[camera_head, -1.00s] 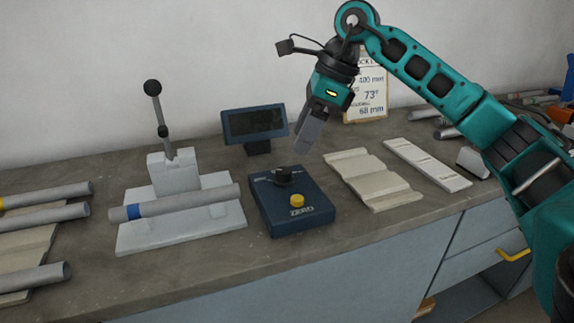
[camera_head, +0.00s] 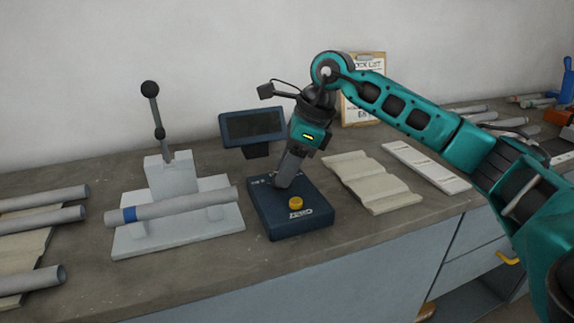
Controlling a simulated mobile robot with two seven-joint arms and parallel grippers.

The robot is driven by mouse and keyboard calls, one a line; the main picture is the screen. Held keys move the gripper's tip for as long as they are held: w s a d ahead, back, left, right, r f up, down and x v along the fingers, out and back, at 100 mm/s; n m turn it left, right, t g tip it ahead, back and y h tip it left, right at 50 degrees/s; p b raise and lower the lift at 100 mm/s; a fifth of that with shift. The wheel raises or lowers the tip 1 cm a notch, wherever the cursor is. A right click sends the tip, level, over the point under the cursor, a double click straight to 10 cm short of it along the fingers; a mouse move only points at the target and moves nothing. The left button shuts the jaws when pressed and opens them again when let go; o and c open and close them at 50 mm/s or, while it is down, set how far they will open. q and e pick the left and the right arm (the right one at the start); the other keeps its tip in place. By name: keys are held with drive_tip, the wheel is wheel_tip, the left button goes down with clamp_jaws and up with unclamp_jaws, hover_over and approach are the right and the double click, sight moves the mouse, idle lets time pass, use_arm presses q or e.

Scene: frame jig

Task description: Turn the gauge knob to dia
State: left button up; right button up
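The gauge box (camera_head: 309,226) is a dark blue block on the bench, with a yellow button (camera_head: 295,203) and a ZERO label on its top. My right gripper (camera_head: 284,184) points down at the back of the box's top, where the black knob sits. The fingers cover the knob, so its setting is hidden. I cannot tell whether the fingers are closed on it. The dark display (camera_head: 253,126) behind the box shows no readable text. My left gripper is not in view.
A white jig with a lever (camera_head: 154,115) stands to the left, holding a grey tube (camera_head: 180,204) with a blue band. More tubes lie at the far left (camera_head: 40,217). Cream blocks (camera_head: 375,184) lie to the right. A clipboard (camera_head: 361,112) leans on the wall.

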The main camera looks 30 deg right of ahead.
drive_tip(key=c, duration=0.7)
drive_tip(key=m, duration=0.2)
drive_tip(key=m+t+h, duration=0.1)
drive_tip(key=m, duration=0.1)
drive_tip(key=m+h, duration=0.1)
drive_tip(key=m, duration=0.1)
drive_tip(key=shift+s+a, duration=0.15)
drive_tip(key=shift+a, duration=0.1)
drive_tip(key=m, duration=0.2)
drive_tip(key=m+h, duration=0.1)
drive_tip(key=m, duration=0.1)
drive_tip(key=shift+a+t+h, duration=0.15)
drive_tip(key=shift+t+h, duration=0.15)
drive_tip(key=shift+t, duration=0.1)
drive_tip(key=shift+m+h, duration=0.3)
drive_tip(key=shift+m, duration=0.6)
drive_tip(key=o, duration=1.1)
drive_tip(key=shift+c, duration=0.2)
